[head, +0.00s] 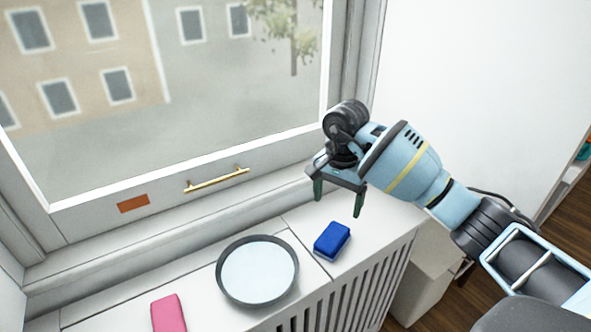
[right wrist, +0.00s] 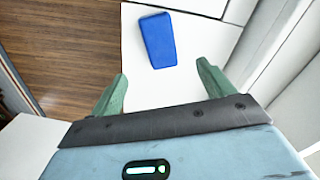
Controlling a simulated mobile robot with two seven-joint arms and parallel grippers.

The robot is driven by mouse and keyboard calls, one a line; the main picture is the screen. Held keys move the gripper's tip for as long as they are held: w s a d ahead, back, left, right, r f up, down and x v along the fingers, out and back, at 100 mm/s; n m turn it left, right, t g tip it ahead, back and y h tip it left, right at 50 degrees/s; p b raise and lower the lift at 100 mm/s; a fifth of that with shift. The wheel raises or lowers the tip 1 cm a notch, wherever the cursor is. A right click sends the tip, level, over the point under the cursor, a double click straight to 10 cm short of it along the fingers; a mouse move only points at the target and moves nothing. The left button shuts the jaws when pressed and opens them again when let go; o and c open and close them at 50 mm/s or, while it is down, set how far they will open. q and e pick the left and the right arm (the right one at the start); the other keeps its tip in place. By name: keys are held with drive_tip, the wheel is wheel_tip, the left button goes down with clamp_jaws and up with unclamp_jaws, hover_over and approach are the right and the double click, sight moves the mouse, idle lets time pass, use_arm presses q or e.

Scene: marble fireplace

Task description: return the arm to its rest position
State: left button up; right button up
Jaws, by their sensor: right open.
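My right arm (head: 410,165) reaches in from the right in the head view. Its gripper (head: 338,201) is open and empty, pointing down above the white sill, with a dark green finger on each side. In the right wrist view the two green fingers of the right gripper (right wrist: 162,90) are spread apart with nothing between them. A blue sponge-like block (head: 332,240) lies on the sill below the gripper, apart from it. The block also shows beyond the fingertips in the right wrist view (right wrist: 158,40). My left gripper is not in view.
A round dark-rimmed pan or dish (head: 222,287) and a pink block (head: 168,314) lie on the white slatted sill (head: 300,222). A window with a brass handle (head: 217,180) stands behind. A white wall (head: 470,80) is at right, with wooden floor (head: 560,215) below.

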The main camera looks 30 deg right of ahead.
drive_tip(key=shift+a, duration=0.1)
